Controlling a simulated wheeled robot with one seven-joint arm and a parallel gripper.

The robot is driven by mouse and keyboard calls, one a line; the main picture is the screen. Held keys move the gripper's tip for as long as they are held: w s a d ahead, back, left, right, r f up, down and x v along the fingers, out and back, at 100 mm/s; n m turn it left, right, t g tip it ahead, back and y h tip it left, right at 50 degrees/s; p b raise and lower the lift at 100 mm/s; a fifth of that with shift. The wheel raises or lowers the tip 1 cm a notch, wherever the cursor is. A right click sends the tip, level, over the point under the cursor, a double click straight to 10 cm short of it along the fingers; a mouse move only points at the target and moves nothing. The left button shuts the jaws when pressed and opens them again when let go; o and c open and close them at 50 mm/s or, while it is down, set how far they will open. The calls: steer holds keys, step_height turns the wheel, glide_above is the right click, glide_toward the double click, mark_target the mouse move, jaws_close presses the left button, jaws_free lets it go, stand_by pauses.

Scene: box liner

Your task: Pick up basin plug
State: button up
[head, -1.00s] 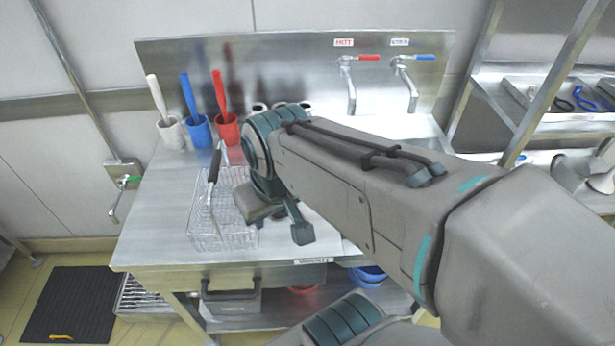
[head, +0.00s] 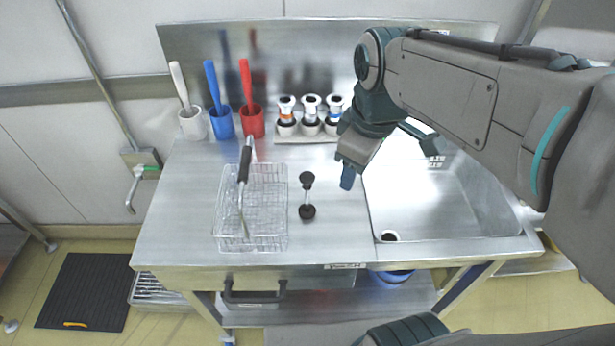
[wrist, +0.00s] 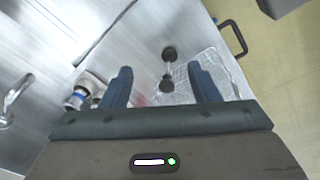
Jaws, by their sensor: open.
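The basin plug appears to be the dumbbell-shaped piece (head: 307,196) with two dark ends and a thin metal rod, on the steel counter between the wire basket and the sink. In the wrist view the plug (wrist: 168,68) shows between and beyond my fingertips. My gripper (head: 348,179) hangs above the counter, to the right of the plug, near the sink's left edge. In the wrist view my gripper (wrist: 160,68) has its two blue fingers spread with nothing held between them.
A wire basket (head: 262,232) with a black handle stands left of the plug. White, blue (head: 222,125) and red cups with handled tools stand behind it. The sink (head: 440,215) is at right. Counter around the plug is clear.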

steer(key=w+a+r+n+g+b, duration=0.25)
steer(key=w+a+n, duration=0.45)
steer(key=n, duration=0.9)
glide_above(307, 175)
steer(key=shift+t, duration=0.25)
step_height(307, 175, down, 8)
steer(key=shift+a+r+p, duration=0.15)
steer(key=shift+r+p, duration=0.1)
steer(key=shift+p, duration=0.2)
steer(key=shift+f+p, duration=0.4)
steer(key=shift+f, duration=2.6)
jaws_close()
steer(key=shift+r, duration=0.1)
